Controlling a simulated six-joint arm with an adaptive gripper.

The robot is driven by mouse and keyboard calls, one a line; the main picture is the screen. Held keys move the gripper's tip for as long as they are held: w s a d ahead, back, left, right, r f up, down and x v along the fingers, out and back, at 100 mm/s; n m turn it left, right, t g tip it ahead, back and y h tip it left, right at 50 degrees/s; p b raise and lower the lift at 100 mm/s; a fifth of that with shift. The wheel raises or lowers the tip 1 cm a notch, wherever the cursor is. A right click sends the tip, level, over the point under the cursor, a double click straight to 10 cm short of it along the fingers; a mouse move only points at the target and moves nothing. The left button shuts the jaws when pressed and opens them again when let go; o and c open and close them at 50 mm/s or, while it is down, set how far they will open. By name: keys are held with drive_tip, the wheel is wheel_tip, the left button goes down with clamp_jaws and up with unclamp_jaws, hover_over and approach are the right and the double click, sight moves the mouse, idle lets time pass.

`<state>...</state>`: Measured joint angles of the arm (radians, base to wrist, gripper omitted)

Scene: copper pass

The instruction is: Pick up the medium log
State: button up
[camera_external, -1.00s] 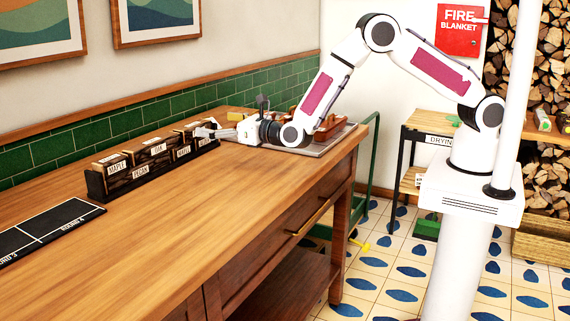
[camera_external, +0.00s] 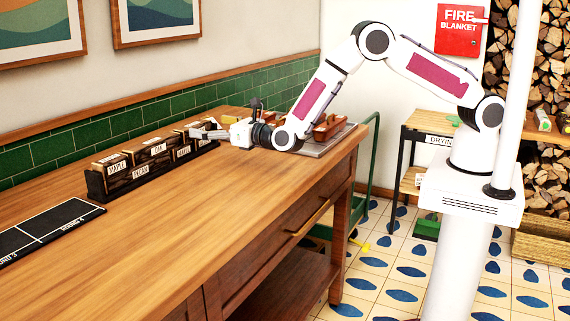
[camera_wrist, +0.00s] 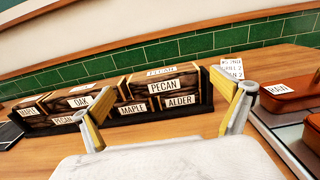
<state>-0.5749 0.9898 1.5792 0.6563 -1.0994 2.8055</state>
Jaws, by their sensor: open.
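Several dark logs with name labels stand in a black rack (camera_external: 97,186) on the wooden counter. The labels include maple (camera_external: 116,168), oak (camera_external: 157,149) and pecan (camera_external: 140,171). In the wrist view, a pecan log (camera_wrist: 162,88) and an alder label (camera_wrist: 178,101) lie ahead, with maple and oak (camera_wrist: 80,102) further left. I cannot tell which log is the medium one. My gripper (camera_external: 192,133) is level beside the rack's right end, its fingers partly overlapping the end logs in the external view. In the wrist view my gripper (camera_wrist: 163,88) is open, with nothing held between its fingers.
A tray (camera_external: 342,140) with reddish-brown blocks is at the counter's right end; one block (camera_wrist: 291,92) is labelled raw. A dark marked board (camera_external: 45,230) lies at the left. Green tiles (camera_external: 120,122) line the wall behind. The counter's front is clear.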

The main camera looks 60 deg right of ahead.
sight(196, 125)
drive_tip(key=shift+w, duration=0.2)
idle(0.3)
drive_tip(key=shift+w+d+f, duration=0.1)
drive_tip(key=shift+w+f, duration=0.1)
drive_tip(key=shift+w, duration=0.55)
drive_tip(key=shift+w+d+f, duration=0.1)
drive_tip(key=shift+w+f, duration=0.05)
drive_tip(key=shift+w, duration=0.55)
drive_tip(key=shift+w+a, duration=0.1)
drive_tip(key=shift+w, duration=0.95)
drive_tip(key=shift+c, duration=0.4)
drive_tip(key=c, duration=0.8)
